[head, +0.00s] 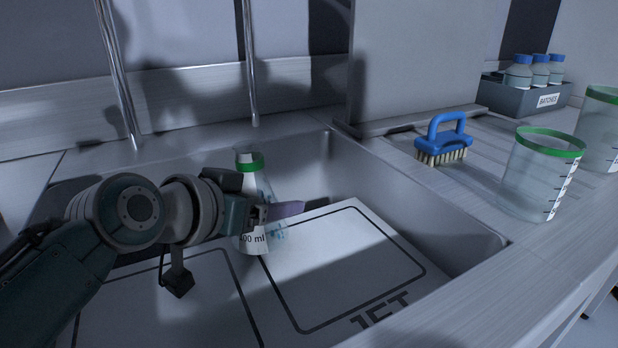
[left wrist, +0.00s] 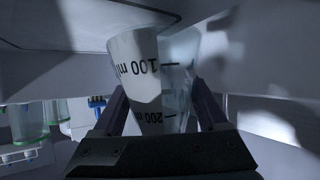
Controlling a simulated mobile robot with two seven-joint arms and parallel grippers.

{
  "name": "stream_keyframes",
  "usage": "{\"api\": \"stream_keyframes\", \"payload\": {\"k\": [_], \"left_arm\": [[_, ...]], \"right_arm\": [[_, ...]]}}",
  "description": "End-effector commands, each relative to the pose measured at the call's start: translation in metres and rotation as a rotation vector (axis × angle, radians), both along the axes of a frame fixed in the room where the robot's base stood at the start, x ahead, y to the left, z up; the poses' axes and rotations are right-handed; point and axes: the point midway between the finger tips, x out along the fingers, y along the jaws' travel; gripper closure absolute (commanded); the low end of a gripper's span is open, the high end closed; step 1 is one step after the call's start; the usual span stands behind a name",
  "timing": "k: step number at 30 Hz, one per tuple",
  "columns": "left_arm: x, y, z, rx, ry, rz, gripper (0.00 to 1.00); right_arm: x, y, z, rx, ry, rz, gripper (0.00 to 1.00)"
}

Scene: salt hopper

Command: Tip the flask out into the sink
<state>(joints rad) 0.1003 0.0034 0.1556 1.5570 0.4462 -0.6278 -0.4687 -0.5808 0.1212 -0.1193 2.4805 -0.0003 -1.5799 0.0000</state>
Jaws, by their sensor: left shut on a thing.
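The flask (head: 249,185) is clear and conical, with a green band at its neck and a white scale label. My left gripper (head: 280,211) is shut on the flask's body. In the head view it holds the flask neck up and close to upright, over the sink (head: 455,225). In the left wrist view the flask (left wrist: 150,75) sits between both fingers of the left gripper (left wrist: 162,108), and its marks read upside down. I cannot tell whether liquid is in it. The gripper hides part of its side. My right gripper is not in view.
A blue scrubbing brush (head: 441,139) and two green-rimmed beakers, the nearer one (head: 535,178), stand on the counter right of the sink. Behind them is a grey crate (head: 518,97) of blue-capped bottles. A marked panel (head: 345,262) covers the sink floor. Metal rods (head: 250,65) rise behind.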

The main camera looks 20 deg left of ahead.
Motion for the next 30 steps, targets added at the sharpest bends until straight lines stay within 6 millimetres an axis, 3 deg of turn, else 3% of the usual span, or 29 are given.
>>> {"api": "stream_keyframes", "payload": {"k": [17, 26, 30], "left_arm": [[0.002, 0.003, 0.010, -0.260, 0.118, 0.000, 0.99], [0.003, 0.006, -0.001, -0.396, 0.182, -0.001, 0.99], [0.004, 0.008, 0.007, -0.458, 0.211, -0.002, 0.99]], "right_arm": [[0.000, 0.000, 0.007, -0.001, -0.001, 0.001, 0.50], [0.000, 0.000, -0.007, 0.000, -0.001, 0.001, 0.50], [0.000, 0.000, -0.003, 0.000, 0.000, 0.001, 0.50]]}}
